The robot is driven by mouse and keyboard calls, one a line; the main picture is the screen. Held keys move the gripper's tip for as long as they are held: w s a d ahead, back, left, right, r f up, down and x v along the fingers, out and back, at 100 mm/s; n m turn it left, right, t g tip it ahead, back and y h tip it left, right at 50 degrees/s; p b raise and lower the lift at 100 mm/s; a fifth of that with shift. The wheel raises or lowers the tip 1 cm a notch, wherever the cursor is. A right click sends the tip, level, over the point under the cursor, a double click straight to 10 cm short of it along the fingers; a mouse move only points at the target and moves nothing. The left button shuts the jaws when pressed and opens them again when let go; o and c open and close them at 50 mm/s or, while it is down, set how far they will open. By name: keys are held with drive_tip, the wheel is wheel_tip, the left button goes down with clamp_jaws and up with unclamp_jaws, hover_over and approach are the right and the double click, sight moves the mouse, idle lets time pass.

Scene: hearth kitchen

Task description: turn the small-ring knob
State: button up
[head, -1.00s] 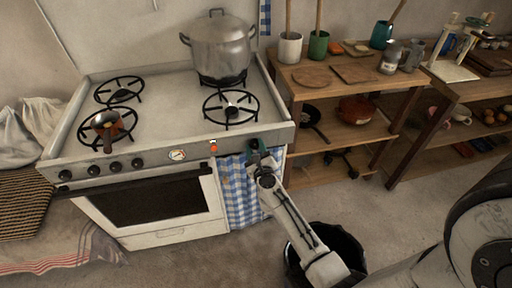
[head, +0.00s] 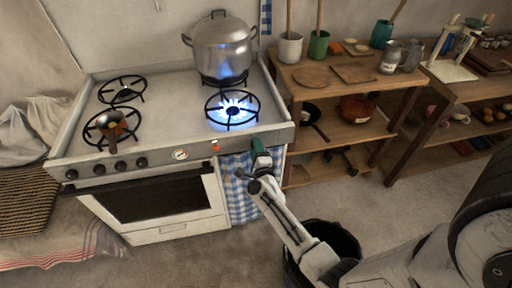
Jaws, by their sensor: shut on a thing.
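The white stove (head: 175,110) has a front panel with black knobs. Blue flames burn on the front right ring (head: 232,108). More black knobs (head: 120,165) sit apart on the left half of the panel.
A large lidded pot (head: 221,45) stands on the back right ring. A small copper pan (head: 112,124) sits on the front left ring. A checked towel (head: 237,190) hangs below my gripper. A wooden shelf (head: 335,95) stands right of the stove, and a black bin (head: 335,240) is below my arm.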

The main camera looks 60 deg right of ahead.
drive_tip(key=shift+n, duration=0.6)
drive_tip(key=shift+f, duration=0.1)
drive_tip(key=o, duration=1.1)
drive_tip(key=shift+c, duration=0.2)
drive_tip(key=p+v, duration=0.1)
drive_tip(key=v, duration=1)
drive_tip(key=shift+w, duration=0.1)
